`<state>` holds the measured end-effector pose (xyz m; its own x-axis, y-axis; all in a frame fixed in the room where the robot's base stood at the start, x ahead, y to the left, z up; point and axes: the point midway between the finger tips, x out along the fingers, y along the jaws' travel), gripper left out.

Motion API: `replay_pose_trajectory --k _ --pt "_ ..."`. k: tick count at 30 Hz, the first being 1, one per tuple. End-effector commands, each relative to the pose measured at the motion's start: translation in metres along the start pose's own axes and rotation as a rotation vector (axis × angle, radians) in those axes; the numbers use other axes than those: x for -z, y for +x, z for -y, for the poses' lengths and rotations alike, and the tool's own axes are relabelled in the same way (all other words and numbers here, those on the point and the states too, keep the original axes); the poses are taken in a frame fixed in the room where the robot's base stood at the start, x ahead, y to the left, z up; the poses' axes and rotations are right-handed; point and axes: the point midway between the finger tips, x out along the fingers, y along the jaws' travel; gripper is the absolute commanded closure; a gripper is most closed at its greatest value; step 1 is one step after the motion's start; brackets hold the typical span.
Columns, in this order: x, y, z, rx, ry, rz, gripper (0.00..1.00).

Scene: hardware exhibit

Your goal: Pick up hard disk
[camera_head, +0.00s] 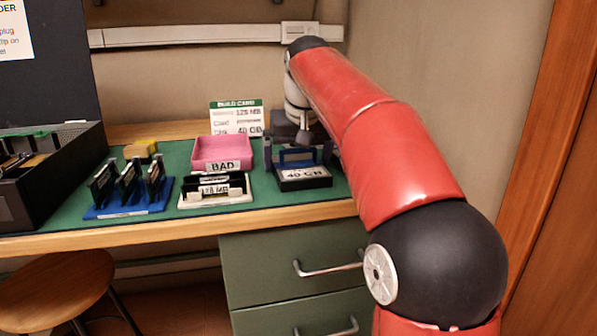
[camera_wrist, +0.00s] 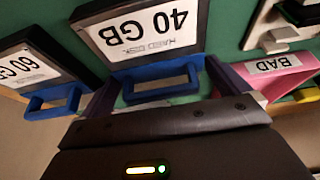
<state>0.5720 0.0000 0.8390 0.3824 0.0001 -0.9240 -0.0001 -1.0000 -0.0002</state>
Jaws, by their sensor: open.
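A black hard disk (camera_head: 304,175) with a white 40 GB label lies flat near the front of the green bench top; it also shows in the wrist view (camera_wrist: 150,35). A blue loop handle (camera_wrist: 157,84) stands at its rear end. My gripper (camera_head: 297,153) is low over that end, pointing down. In the wrist view, my open gripper (camera_wrist: 160,82) has one finger on each side of the handle; I cannot tell whether they touch it. A second hard disk (camera_wrist: 35,68), labelled 60 GB, with its own blue handle, lies beside it, hidden in the head view.
A pink BAD tray (camera_head: 223,153) and a white holder (camera_head: 216,198) with black sticks stand left of the disk. Farther left are a blue rack (camera_head: 130,209) and an open black case (camera_head: 60,170). A build card (camera_head: 237,117) stands behind. The wall is close on the right.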

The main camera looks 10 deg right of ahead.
Motion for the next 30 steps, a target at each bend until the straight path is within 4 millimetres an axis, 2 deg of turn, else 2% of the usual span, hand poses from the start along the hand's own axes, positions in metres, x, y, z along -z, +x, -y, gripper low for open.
replay_pose_trajectory --k 2,6,7,20,30 --pt "0.000 -0.001 0.000 0.000 0.000 0.000 0.03" --pt "0.000 -0.001 0.000 0.000 0.000 0.000 0.21" --pt "0.000 -0.001 0.000 0.000 0.000 0.000 0.22" --pt "0.003 -0.009 0.000 0.000 0.000 -0.004 0.22" --pt "0.016 -0.044 0.001 0.000 -0.001 -0.004 0.22"
